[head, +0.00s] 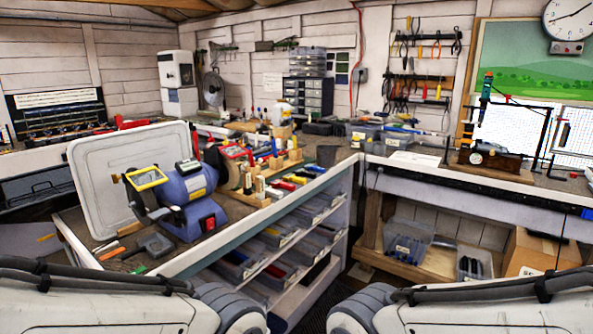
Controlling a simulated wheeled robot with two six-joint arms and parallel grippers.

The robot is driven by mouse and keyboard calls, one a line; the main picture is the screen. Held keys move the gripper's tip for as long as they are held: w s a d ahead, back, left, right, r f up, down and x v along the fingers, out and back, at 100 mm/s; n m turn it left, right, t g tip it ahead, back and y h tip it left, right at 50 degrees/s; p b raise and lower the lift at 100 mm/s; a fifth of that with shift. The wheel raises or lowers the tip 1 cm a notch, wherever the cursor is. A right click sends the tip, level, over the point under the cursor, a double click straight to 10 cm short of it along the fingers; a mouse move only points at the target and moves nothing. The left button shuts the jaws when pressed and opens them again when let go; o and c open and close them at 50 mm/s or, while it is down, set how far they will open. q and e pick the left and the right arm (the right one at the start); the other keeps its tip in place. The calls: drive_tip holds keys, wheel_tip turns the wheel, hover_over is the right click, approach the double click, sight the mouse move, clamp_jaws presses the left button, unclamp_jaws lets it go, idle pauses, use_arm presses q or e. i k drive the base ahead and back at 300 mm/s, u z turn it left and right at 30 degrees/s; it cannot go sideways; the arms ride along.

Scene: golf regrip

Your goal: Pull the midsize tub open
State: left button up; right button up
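Several clear grey tubs sit on the open shelves under the bench. One tub (239,264) is at the front of the upper shelf, and another tub (277,235) is behind it. A larger clear tub (409,241) and a smaller tub (473,264) with dark items stand on the low wooden shelf at the right. I cannot tell which one is the midsize tub, or whether any is pulled open. Only links of my two arms show at the bottom left and bottom right. Both grippers are out of view.
A blue bench grinder (185,195) and a white panel (100,170) stand on the left bench. A cardboard box (540,254) sits at the lower right. Clear bins (364,133) are on the back bench. Dark floor shows between my arms.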

sight(229, 258)
drive_tip(key=z, duration=0.15)
drive_tip(key=k, duration=0.4)
drive_tip(key=u, duration=0.9)
drive_tip(key=i, duration=1.1)
drive_tip(key=z, duration=0.2)
